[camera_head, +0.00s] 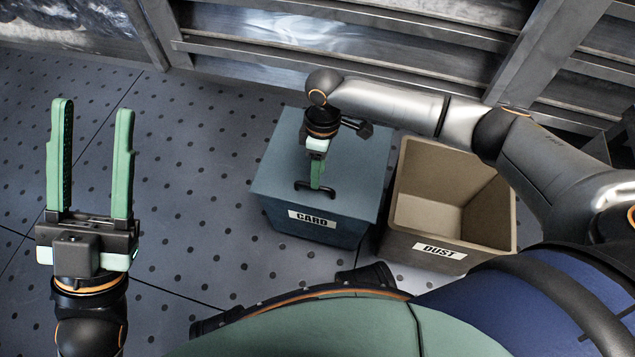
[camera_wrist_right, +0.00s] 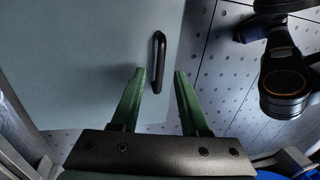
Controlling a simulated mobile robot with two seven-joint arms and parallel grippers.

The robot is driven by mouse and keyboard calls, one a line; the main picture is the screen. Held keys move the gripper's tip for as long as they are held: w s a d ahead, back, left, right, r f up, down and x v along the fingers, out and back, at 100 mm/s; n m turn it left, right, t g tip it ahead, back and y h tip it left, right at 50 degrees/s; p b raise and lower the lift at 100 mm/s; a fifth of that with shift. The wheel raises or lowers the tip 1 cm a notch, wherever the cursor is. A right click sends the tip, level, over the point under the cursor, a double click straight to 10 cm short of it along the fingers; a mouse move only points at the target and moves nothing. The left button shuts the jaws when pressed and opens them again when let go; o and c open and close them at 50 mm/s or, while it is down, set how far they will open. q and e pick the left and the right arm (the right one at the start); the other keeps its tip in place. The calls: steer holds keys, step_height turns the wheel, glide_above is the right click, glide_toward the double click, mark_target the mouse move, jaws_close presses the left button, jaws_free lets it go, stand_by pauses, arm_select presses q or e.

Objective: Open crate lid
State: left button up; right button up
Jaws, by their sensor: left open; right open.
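The blue crate labelled CARD (camera_head: 340,229) stands on the floor at the middle of the head view. Its flat lid (camera_head: 355,170) is shut on top. A black bar handle (camera_head: 301,186) sits near the lid's front edge; it also shows in the right wrist view (camera_wrist_right: 158,60). My right gripper (camera_head: 316,187) points down at the handle. In the right wrist view its open green fingers (camera_wrist_right: 159,72) appear on either side of the handle, with visible gaps. I cannot tell their exact height over the lid. My left gripper (camera_head: 93,106) is open and empty, far left of the crate.
An open tan bin labelled DUST (camera_head: 405,210) stands close to the right of the crate and looks empty. My right arm passes above and behind both. A metal slatted wall (camera_head: 330,50) runs along the back. The dotted floor (camera_head: 200,170) left of the crate is clear.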

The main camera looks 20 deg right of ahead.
steer(key=shift+s+a+f+b, duration=0.15)
steer(key=shift+f+b, duration=0.1)
steer(key=shift+f, duration=0.5)
steer(key=shift+s+f+b, duration=0.1)
steer(key=shift+f+b, duration=0.15)
steer(key=shift+f, duration=0.45)
steer(key=shift+c, duration=0.2)
jaws_close()
